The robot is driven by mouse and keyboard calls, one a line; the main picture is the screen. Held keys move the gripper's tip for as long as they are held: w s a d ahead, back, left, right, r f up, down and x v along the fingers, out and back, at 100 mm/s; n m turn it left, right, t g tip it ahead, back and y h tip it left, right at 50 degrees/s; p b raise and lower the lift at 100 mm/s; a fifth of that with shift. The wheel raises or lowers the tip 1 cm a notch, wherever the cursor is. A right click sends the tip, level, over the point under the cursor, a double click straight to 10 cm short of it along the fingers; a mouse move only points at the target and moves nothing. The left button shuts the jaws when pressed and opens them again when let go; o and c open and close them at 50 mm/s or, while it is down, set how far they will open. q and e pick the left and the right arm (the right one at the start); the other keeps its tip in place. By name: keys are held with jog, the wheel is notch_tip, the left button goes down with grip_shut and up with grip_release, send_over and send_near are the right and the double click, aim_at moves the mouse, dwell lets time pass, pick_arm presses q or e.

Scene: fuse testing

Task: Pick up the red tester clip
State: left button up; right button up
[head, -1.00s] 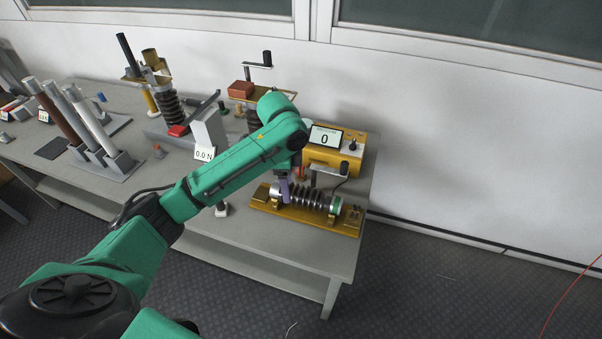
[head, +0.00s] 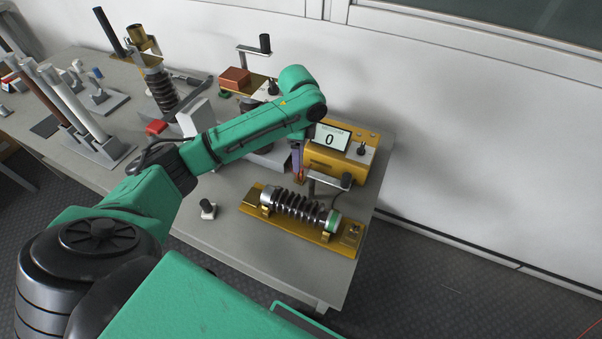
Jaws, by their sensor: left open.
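The yellow tester (head: 326,168) stands at the right end of the grey table, its display reading 0. A small red-orange spot, which seems to be the red tester clip (head: 303,173), shows just left of the tester, partly hidden by my left gripper. My left gripper (head: 298,176) points down at the clip from above, its fingers open. I cannot tell whether the fingers are around the clip or beside it. My right gripper is not in view.
A ribbed dark fuse lies on a gold base (head: 254,212) in front of the tester. A small grey-based post (head: 208,211) stands left of the fuse. Crank stands and tubes fill the table's left and back.

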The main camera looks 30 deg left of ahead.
aim_at(300, 175)
pick_arm(q)
jog(key=f, duration=0.5)
jog(key=w+f, duration=0.1)
jog(key=f, duration=0.2)
jog(key=shift+a+f+b, duration=0.1)
jog(key=shift+f+b, duration=0.15)
jog(key=shift+b, duration=0.05)
grip_shut()
